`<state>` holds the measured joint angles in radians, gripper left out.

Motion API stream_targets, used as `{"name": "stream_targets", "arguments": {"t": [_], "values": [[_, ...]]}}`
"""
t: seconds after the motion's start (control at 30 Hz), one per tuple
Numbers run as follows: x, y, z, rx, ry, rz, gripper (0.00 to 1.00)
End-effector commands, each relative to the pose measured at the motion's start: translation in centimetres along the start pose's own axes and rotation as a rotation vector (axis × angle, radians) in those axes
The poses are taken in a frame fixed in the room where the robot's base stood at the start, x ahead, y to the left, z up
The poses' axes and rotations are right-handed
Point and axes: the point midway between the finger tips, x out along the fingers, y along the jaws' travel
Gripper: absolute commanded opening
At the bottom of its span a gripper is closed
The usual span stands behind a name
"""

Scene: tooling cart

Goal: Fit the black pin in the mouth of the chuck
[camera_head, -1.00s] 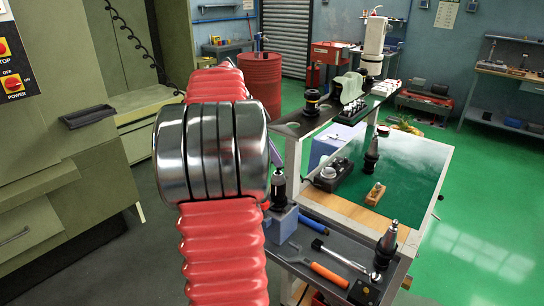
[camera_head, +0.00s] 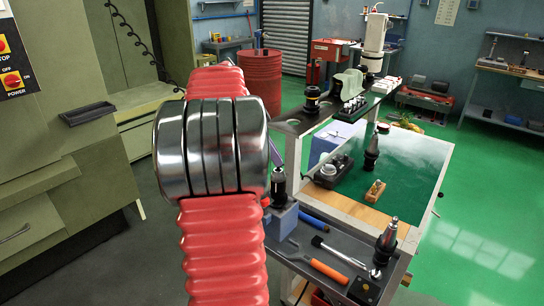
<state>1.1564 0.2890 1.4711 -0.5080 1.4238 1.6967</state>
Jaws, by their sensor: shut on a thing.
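A dark upright tool holder with a silvery band, which looks like the chuck (camera_head: 278,183), stands in a blue-grey block (camera_head: 283,217) on the cart's lower grey shelf. My red ribbed arm with its metal band covers the area just left of it. My gripper is hidden behind the arm, and I cannot make out its fingers. I cannot pick out the black pin. A narrow purple piece shows at the arm's right edge above the chuck; I cannot tell what it is. The chuck's mouth is too small to read.
The grey shelf (camera_head: 335,250) also holds an orange-handled tool (camera_head: 328,271), a ratchet (camera_head: 340,252) and a cone-tipped holder (camera_head: 387,240). A green-topped board (camera_head: 405,165) lies behind. Green machine cabinets fill the left. Green floor is clear at right.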

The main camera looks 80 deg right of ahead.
Motion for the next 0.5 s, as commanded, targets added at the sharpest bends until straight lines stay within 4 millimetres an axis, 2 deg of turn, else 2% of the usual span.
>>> {"name": "stream_targets", "arguments": {"t": [0.17, 0.2, 0.5], "values": [[-0.01, 0.00, -0.01, 0.000, 0.000, 0.000, 0.00], [-0.01, 0.00, -0.01, 0.000, 0.000, 0.000, 0.13], [-0.01, 0.00, -0.02, 0.000, 0.000, 0.000, 0.33]]}}
